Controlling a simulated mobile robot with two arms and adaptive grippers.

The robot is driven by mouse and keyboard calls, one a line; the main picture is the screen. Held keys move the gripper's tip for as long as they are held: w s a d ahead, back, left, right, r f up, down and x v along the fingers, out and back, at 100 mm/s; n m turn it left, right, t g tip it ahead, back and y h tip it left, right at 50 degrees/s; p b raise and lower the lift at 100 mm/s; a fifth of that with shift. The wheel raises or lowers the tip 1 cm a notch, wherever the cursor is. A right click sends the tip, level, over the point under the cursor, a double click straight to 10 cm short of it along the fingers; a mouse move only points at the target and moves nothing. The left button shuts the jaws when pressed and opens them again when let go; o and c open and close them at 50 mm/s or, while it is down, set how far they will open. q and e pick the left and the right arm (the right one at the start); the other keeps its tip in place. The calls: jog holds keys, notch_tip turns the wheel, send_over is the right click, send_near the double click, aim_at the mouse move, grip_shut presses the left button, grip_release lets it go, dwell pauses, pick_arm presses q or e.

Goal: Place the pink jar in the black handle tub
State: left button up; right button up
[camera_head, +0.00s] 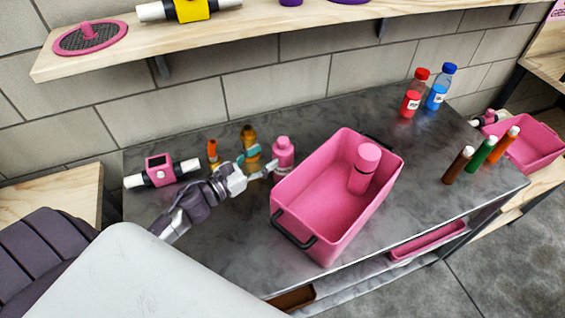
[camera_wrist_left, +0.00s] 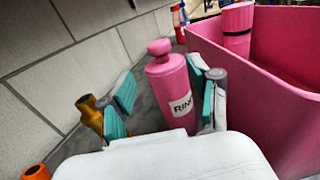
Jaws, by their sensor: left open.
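A pink bottle-like jar (camera_head: 283,157) with a round cap stands upright on the grey worktop, left of the pink tub with black handles (camera_head: 326,240). In the left wrist view the jar (camera_wrist_left: 169,88) shows a white label and stands between the finger pads. My left gripper (camera_head: 262,166) is open, with its fingers on either side of the jar; I cannot tell whether they touch it. The tub (camera_wrist_left: 288,100) is close on the right in the wrist view. A pink cylinder with a dark band (camera_head: 362,167) stands inside the tub. My right gripper is not in view.
An amber bottle (camera_head: 249,141) and a small orange-topped bottle (camera_head: 213,153) stand left of the jar, near a pink-and-white device (camera_head: 159,170). Red and blue bottles (camera_head: 437,90) and several slim tubes (camera_head: 484,152) stand at the right. A wooden shelf (camera_head: 270,30) overhangs the back.

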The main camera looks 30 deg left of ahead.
aim_at(279, 145)
pick_arm(q)
jog(key=w+p, duration=0.1)
jog(key=w+d+r, duration=0.1)
jog(key=w+p, duration=0.1)
jog(key=w, duration=0.1)
jog(key=shift+d+r+p, duration=0.3)
jog(key=shift+p+x, duration=0.3)
jog(key=shift+x, duration=0.95)
jog(key=shift+w+d+f, duration=0.15)
jog(key=shift+w+f, duration=0.05)
jog(key=shift+f, duration=0.1)
jog(key=shift+c, duration=0.5)
grip_shut()
